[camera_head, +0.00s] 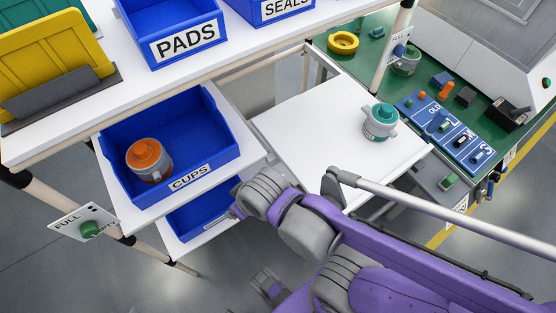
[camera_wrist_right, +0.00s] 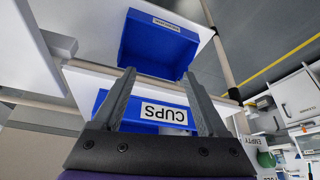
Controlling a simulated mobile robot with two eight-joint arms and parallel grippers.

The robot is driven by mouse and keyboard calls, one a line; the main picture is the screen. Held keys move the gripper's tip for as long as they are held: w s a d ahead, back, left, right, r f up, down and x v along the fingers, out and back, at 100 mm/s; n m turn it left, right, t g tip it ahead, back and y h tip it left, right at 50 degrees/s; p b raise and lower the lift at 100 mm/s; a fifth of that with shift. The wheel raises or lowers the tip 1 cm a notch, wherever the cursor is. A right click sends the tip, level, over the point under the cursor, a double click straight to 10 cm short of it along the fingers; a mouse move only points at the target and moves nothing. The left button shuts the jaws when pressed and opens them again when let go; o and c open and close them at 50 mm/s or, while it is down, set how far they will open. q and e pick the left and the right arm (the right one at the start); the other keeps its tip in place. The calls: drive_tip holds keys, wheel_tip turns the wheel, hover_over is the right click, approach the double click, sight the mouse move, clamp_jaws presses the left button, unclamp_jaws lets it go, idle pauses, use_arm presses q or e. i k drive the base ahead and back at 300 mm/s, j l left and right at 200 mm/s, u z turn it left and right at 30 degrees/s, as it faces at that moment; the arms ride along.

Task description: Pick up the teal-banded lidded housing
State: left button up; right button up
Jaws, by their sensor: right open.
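The teal-banded lidded housing (camera_head: 381,121) stands upright on a white tabletop (camera_head: 310,125), right of centre in the head view. It has a grey body and a teal lid with a knob. My right gripper (camera_head: 236,211) is by the front of the blue CUPS bin, left of the housing and well apart from it. Its fingers are mostly hidden in the head view. In the right wrist view the gripper (camera_wrist_right: 159,74) is open with nothing between its fingers, and the housing does not show. My left gripper is not clearly seen.
The CUPS bin (camera_head: 218,155) holds an orange-lidded housing (camera_head: 148,159). Another blue bin (camera_head: 200,220) sits below it. A green-topped bench (camera_head: 350,65) with fixtures and a blue panel (camera_head: 442,128) stands behind and right.

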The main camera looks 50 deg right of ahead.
sight(381, 119)
drive_tip(key=z, duration=0.4)
drive_tip(key=l+z, duration=0.1)
drive_tip(key=z, duration=0.35)
drive_tip(key=k+l+z, duration=0.1)
drive_tip(key=z, duration=0.75)
drive_tip(key=l+z, duration=0.1)
drive_tip(key=z, duration=0.3)
drive_tip(key=l+z, duration=0.1)
drive_tip(key=z, duration=0.35)
drive_tip(key=l+u, duration=0.1)
drive_tip(key=u, duration=0.3)
drive_tip(key=l+u, duration=0.1)
drive_tip(key=u, duration=0.35)
drive_tip(key=l+u, duration=0.1)
drive_tip(key=u, duration=0.3)
